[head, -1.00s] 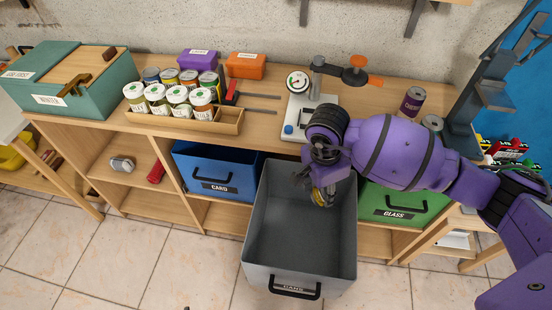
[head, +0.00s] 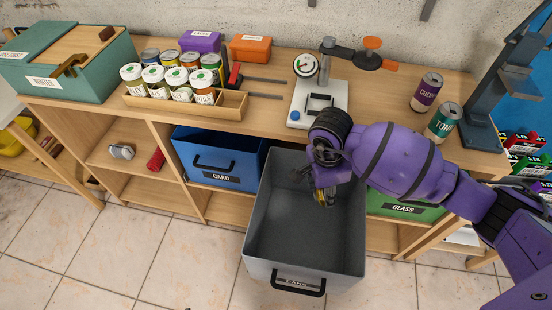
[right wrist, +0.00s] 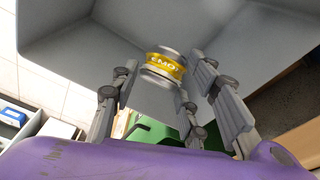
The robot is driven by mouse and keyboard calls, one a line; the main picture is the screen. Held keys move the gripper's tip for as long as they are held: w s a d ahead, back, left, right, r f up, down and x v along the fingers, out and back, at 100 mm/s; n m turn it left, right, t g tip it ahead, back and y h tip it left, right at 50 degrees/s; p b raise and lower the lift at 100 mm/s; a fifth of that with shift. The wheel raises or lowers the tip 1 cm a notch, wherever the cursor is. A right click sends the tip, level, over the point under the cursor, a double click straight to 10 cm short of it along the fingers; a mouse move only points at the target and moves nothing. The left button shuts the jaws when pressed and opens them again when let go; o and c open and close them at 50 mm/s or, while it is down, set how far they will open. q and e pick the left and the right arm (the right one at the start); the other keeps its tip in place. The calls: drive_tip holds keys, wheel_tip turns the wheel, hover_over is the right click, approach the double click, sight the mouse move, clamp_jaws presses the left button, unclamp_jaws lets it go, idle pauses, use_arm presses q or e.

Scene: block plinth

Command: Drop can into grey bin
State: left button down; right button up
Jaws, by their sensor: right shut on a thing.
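The grey bin (head: 268,222), labelled CANS, stands pulled out in front of the bench with its top open. My right gripper (head: 325,188) reaches over the bin's back right part and points down into it. It is shut on a yellow and silver can (head: 327,198), mostly hidden by the gripper in the head view. In the right wrist view the can (right wrist: 166,67) shows part of a yellow label between the fingers (right wrist: 172,105), with the grey bin wall (right wrist: 100,42) around it. My left gripper is not in view.
The blue CARD bin (head: 215,160) and green GLASS bin (head: 398,207) stand either side. On the bench are a can press (head: 318,105), a wooden tray of cans (head: 232,105), a purple can (head: 427,92) and a teal can (head: 443,122). Tiled floor is clear at front left.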

drive_tip(key=o, duration=0.8)
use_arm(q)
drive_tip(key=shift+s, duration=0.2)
use_arm(e)
drive_tip(key=shift+o, duration=0.6)
wheel_tip(320, 180, up, 12)
drive_tip(key=a, duration=0.1)
drive_tip(key=shift+a, duration=0.2)
drive_tip(key=shift+s, duration=0.1)
